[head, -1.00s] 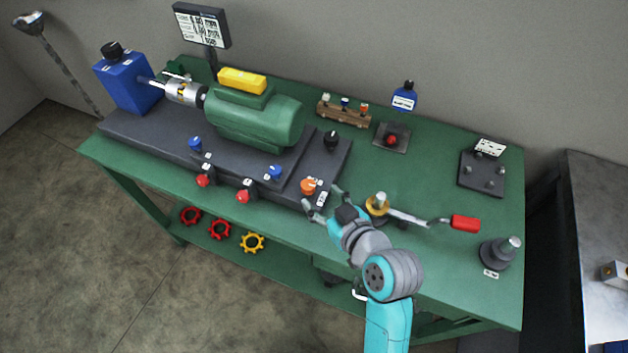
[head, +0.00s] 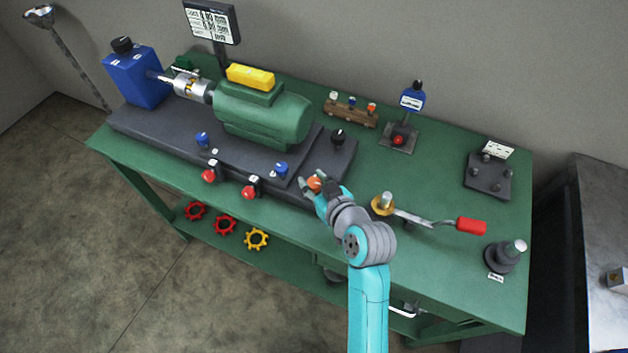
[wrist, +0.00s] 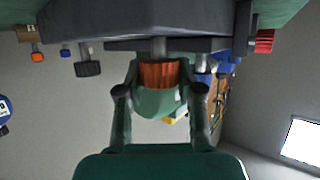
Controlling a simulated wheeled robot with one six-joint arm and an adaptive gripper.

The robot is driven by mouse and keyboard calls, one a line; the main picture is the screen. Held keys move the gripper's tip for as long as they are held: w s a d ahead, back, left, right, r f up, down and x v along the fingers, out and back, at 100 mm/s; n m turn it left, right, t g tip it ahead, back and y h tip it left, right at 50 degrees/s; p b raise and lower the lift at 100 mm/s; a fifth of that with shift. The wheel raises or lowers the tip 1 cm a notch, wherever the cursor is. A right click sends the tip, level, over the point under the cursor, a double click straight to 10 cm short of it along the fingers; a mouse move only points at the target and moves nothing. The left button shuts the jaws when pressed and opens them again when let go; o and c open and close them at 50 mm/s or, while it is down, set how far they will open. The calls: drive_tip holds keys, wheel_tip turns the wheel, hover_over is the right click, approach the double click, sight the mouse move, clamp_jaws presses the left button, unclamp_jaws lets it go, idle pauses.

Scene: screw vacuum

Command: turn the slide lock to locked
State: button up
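The orange knob (head: 314,183) stands at the front right corner of the dark base plate; I take it for the slide lock. In the wrist view the orange knob (wrist: 160,75) is between the two fingers of my gripper (wrist: 160,92). The fingers stand apart, one on each side, close to the knob's sides; firm contact is not clear. In the head view my gripper (head: 312,190) reaches the knob from the front right and partly covers it. The lock's label and any position marking are hidden there.
Two blue knobs (head: 281,169) and red knobs (head: 249,192) line the base's front. A black knob (head: 338,137) stands behind the orange one. The green motor (head: 262,113) is behind left. A crank with a red handle (head: 471,226) lies to the right of my arm.

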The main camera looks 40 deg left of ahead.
clamp_jaws()
drive_tip(key=shift+f+m+t, duration=0.1)
drive_tip(key=shift+m+t, duration=0.3)
drive_tip(key=shift+m+t+h, duration=0.4)
drive_tip(key=shift+t, duration=0.1)
drive_tip(key=o, duration=0.7)
unclamp_jaws()
